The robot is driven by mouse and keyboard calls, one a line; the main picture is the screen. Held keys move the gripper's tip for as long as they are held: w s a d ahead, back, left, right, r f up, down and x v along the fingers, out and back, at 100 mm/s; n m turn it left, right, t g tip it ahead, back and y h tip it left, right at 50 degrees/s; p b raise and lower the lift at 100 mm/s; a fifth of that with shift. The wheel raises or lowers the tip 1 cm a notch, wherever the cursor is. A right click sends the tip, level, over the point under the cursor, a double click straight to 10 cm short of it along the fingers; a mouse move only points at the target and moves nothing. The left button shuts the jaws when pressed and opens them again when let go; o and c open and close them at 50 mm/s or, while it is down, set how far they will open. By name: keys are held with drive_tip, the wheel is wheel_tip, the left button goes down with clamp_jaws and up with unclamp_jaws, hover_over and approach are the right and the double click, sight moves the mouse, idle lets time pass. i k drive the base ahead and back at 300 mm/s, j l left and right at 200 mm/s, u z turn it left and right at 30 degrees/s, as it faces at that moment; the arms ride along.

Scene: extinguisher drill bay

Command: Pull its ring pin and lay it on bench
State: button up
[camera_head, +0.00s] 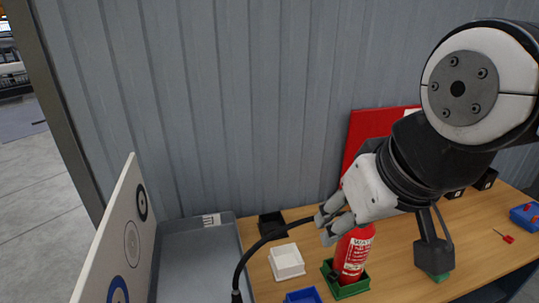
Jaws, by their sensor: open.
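A red fire extinguisher (354,252) with a white label stands upright in a green tray (348,291) on the wooden bench (395,262). My gripper (324,221) reaches in from the right, at the extinguisher's top, with its fingers pointing left. It is open. The gripper and arm hide the extinguisher's head, so I cannot see the ring pin there or tell whether a finger touches it. A black hose (263,240) curves from beside the fingers down to the lower left.
A white tray (287,262), a black tray (272,225) and a blue tray (303,297) stand left of the extinguisher. A black upright piece (431,252) stands right. A small red-ended item (507,238) and a blue box (524,217) lie far right. A corrugated wall (230,100) rises behind.

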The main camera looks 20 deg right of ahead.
sight(439, 234)
drive_tip(key=z, duration=0.65)
drive_tip(key=i+l+u, duration=0.15)
drive_tip(key=l, duration=0.15)
drive_tip(key=l+z, duration=0.25)
drive_tip(key=i+j, duration=0.05)
